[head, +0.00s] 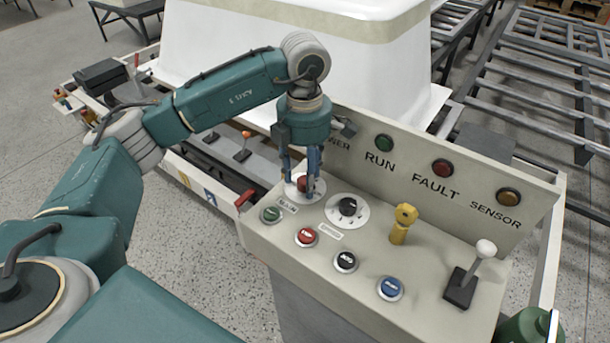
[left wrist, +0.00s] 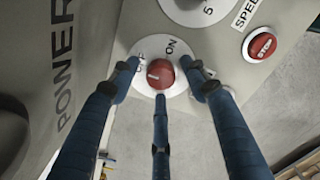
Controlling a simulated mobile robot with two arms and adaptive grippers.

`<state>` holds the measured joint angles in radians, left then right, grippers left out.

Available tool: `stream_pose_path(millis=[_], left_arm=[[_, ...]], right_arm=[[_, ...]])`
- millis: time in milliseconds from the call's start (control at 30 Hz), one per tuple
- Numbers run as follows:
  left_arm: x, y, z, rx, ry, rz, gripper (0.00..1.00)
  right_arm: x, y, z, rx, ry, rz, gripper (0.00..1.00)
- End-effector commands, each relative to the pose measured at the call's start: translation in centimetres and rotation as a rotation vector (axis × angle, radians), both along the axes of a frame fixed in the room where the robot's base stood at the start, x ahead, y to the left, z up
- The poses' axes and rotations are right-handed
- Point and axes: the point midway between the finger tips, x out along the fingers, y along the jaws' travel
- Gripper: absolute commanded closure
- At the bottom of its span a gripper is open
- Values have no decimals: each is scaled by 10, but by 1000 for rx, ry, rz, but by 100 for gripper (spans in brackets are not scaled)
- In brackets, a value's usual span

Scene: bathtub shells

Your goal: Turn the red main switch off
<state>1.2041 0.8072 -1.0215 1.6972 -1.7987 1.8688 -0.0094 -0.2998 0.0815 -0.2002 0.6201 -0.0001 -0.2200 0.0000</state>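The red main switch (head: 305,184) is a round knob on a white dial at the left end of the control panel. It also shows in the left wrist view (left wrist: 160,73), with ON and a partly hidden OFF label on its dial. A pale mark lies on the left part of the knob; its exact setting is hard to tell. My left gripper (head: 302,178) points down over the switch. Its three blue fingers stand around the knob, open, with visible gaps at the left and right fingertips. Contact of the third finger cannot be told. My right gripper is not in view.
Beside the switch are a black speed dial (head: 348,207), a green button (head: 270,214), a red stop button (head: 306,236), a yellow key-like knob (head: 402,222) and a white-topped lever (head: 474,272). An upright lamp board (head: 440,185) rises behind. A white tub shell (head: 250,45) stands beyond.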

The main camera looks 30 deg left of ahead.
Motion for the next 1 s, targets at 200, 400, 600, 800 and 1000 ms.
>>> stream_pose_path(millis=[200,400,600,800,1000], left_arm=[[-1,-1,-1,-1,2,-2,54],[0,-1,17,-1,-1,-3,54],[0,-1,60,-1,-3,0,54],[0,1,100,0,-4,1,54],[-1,1,117,0,0,0,54]], right_arm=[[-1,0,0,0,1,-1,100],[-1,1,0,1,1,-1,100],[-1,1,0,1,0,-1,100],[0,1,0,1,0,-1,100],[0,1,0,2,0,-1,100]])
